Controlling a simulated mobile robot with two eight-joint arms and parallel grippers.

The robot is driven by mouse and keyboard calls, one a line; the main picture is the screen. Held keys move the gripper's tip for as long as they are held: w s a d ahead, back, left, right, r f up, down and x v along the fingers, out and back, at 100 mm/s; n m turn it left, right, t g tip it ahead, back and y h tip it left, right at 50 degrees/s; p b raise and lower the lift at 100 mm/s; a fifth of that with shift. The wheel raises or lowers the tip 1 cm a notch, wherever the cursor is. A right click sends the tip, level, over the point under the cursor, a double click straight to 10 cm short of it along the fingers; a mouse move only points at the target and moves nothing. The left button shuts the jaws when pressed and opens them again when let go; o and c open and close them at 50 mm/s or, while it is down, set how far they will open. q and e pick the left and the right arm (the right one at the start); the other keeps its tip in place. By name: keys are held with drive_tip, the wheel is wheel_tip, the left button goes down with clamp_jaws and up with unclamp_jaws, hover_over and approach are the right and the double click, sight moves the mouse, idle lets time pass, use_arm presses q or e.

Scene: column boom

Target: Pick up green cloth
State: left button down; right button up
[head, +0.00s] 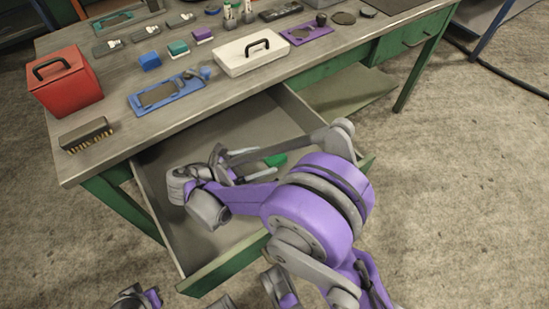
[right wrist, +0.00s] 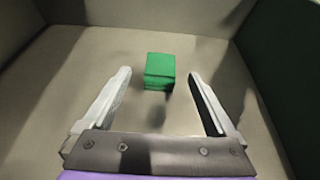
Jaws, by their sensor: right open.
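The green cloth (head: 275,160) is a small folded block on the floor of the open drawer (head: 245,105). In the right wrist view the green cloth (right wrist: 160,71) lies just ahead, between the lines of the two fingers. My right gripper (head: 266,161) reaches down into the drawer; in the right wrist view the gripper (right wrist: 160,74) is open, with nothing held between its fingers. My arm hides part of the drawer. Grey and purple arm parts show at the bottom edge, but no left gripper fingers are visible.
The drawer walls (right wrist: 280,70) stand close around my right gripper. The workbench top (head: 110,155) above carries a red box (head: 70,88), a brush (head: 86,136), a blue tray (head: 168,93), a white case (head: 252,55) and several small items. The floor at right (head: 470,180) is clear.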

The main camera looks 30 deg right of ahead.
sight(273, 157)
drive_tip(key=b+x, duration=0.1)
drive_tip(key=x, duration=0.4)
drive_tip(key=shift+d+f, duration=0.15)
drive_tip(key=shift+f, duration=0.1)
drive_tip(key=c, duration=1.4)
drive_tip(key=shift+c, duration=0.2)
drive_tip(key=shift+r, duration=0.15)
